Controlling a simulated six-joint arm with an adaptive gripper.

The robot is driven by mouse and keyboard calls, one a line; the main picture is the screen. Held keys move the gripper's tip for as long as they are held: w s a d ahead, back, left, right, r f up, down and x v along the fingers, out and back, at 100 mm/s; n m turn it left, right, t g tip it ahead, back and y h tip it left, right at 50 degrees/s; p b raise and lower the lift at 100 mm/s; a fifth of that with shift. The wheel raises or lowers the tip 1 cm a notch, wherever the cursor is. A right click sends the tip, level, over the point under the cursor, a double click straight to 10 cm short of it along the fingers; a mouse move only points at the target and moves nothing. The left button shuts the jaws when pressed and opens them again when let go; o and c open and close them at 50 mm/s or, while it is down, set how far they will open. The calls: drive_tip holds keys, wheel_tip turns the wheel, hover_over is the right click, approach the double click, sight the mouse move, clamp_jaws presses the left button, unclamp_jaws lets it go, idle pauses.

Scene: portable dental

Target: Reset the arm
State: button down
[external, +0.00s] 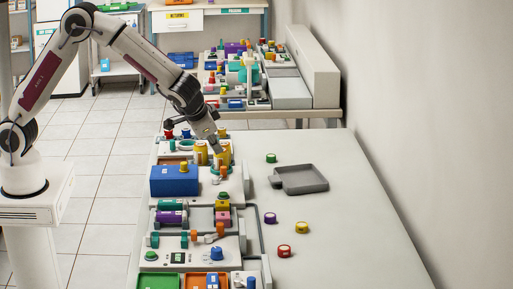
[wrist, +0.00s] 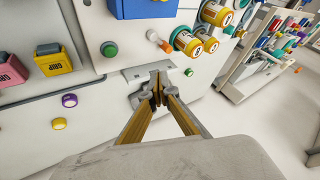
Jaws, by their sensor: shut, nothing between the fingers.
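My gripper (external: 217,147) is at the end of my arm, over the near table by the yellow cylinders. In the wrist view its two yellowish fingers (wrist: 158,97) meet at the tips, with nothing held. A grey shallow tray (external: 300,180) lies on the bare tabletop to the right of my gripper in the external view. In the wrist view a grey plate-like piece (wrist: 138,74), apparently that tray, shows partly behind the fingers. Yellow cylinders (external: 201,153) stand close to my gripper; whether they touch it cannot be told.
A blue box (external: 175,181) and panels with coloured knobs line the table's left side. A wall (external: 420,120) bounds the right.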

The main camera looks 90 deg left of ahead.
idle(0.6)
drive_tip(key=s+m, duration=0.1)
drive_tip(key=s, duration=0.2)
drive_tip(key=s+d+f+m+g+h, duration=0.1)
drive_tip(key=s, duration=0.2)
drive_tip(key=s+m+g, duration=0.1)
drive_tip(key=s, duration=0.2)
drive_tip(key=shift+s+d+f, duration=0.15)
drive_tip(key=shift+d+f, duration=0.1)
drive_tip(key=shift+d, duration=0.1)
drive_tip(key=s+d+r+t+h, duration=0.1)
drive_tip(key=s+d+r, duration=0.1)
drive_tip(key=s+r, duration=0.3)
drive_tip(key=s+d+r+t+h, duration=0.1)
drive_tip(key=s+r, duration=0.4)
drive_tip(key=s, duration=0.8)
drive_tip(key=s+d+r+t+h, duration=0.1)
drive_tip(key=s+d+r+h, duration=0.2)
drive_tip(key=s+r, duration=0.3)
drive_tip(key=shift+s+d+t, duration=0.35)
drive_tip(key=shift+s+t, duration=0.05)
drive_tip(key=shift+s, duration=1.4)
idle(0.6)
